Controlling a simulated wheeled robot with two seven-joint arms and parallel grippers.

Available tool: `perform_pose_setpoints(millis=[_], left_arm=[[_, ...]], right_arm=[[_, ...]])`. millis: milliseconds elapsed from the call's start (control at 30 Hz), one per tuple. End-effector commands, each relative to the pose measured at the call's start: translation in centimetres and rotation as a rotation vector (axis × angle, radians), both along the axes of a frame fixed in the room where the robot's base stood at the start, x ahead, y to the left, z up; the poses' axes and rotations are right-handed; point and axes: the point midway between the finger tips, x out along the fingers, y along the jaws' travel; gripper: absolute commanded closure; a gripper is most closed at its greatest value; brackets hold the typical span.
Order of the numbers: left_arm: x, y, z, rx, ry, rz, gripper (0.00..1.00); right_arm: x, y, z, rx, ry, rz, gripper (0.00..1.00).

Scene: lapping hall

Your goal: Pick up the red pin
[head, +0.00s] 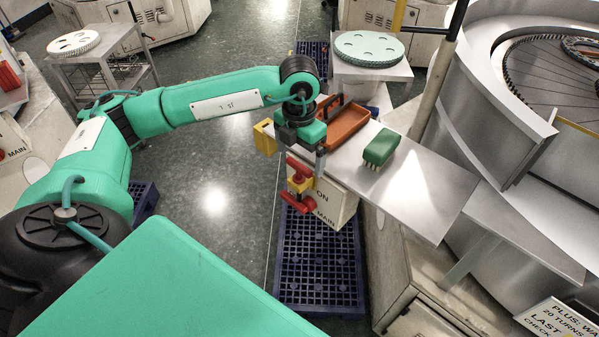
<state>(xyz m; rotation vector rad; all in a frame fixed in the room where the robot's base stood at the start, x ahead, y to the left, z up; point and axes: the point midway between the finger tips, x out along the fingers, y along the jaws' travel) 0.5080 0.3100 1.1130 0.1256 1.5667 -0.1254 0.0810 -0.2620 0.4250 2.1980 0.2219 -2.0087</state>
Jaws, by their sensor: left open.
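A red piece (299,167) shows just under my left gripper, above a yellow block (299,185). A second red piece with a rounded end (296,203) sits below the block. I cannot tell which red part is the pin, or whether they are joined. My left gripper (304,157) points down beside the left end of the steel table and is open. One grey finger hangs to the right of the upper red piece; contact cannot be made out. My right gripper is not in view.
The steel table (418,190) bears an orange tray (345,127) and a green brush (381,147). A pale box marked ON and MAIN (338,203) is below its left end. A blue pallet (318,270) lies on the floor. A large round machine (470,130) fills the right.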

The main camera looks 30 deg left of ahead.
Motion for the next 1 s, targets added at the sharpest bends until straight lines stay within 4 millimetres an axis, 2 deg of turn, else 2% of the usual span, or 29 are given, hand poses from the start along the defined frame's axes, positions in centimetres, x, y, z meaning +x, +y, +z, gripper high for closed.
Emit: perform_pose_setpoints(millis=[67, 167, 400, 667, 900, 933, 1000], left_arm=[[0.0, 0.1, -0.5, 0.001, 0.006, 0.000, 0.02], [0.0, 0.2, -1.6, 0.000, 0.006, 0.000, 0.02], [0.2, 0.2, -4.5, -0.001, 0.003, 0.000, 0.02], [0.2, 0.2, -4.9, -0.001, 0.001, 0.000, 0.02], [0.2, 0.2, -4.9, -0.001, 0.001, -0.001, 0.49], [0.2, 0.2, -4.9, -0.001, 0.001, 0.000, 0.54], [0.2, 0.2, -4.8, -0.001, 0.001, 0.000, 0.54]], right_arm=[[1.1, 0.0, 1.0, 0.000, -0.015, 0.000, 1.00], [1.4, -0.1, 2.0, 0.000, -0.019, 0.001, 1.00], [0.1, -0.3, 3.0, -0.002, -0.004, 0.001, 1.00], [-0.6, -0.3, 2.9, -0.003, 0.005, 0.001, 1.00], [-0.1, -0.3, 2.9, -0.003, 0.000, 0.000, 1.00], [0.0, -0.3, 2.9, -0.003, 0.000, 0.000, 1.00], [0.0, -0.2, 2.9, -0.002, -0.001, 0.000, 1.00]])
